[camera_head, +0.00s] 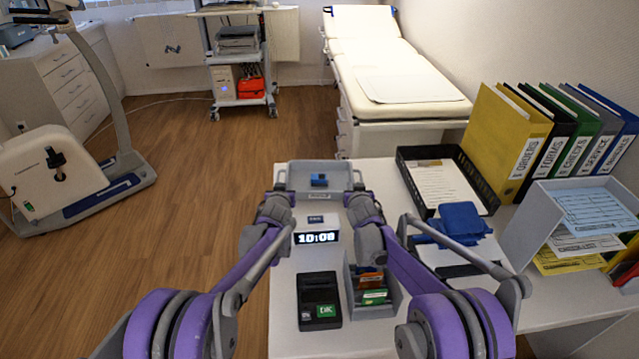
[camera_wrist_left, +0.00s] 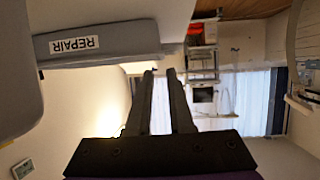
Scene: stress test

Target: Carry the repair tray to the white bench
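The repair tray (camera_head: 290,178) is a shallow grey box with a small blue item (camera_head: 319,180) inside, at the far left end of the white table (camera_head: 290,285) in the head view. Its REPAIR label (camera_wrist_left: 75,45) shows in the left wrist view. My left gripper (camera_head: 277,196) is at the tray's left side; in its wrist view the fingertips (camera_wrist_left: 161,72) are apart, with a narrow clear gap, close to the tray's edge. My right gripper (camera_head: 360,194) is at the tray's right side; its fingers are too small to judge. I cannot tell whether the tray rests on the table.
A black paper tray (camera_head: 408,170), upright binders (camera_head: 500,140), a tilted grey paper holder (camera_head: 530,225), blue cloth (camera_head: 460,222), clock (camera_head: 316,238) and black device (camera_head: 318,300) crowd the table. A white padded couch (camera_head: 375,55) stands behind. Open wooden floor lies left.

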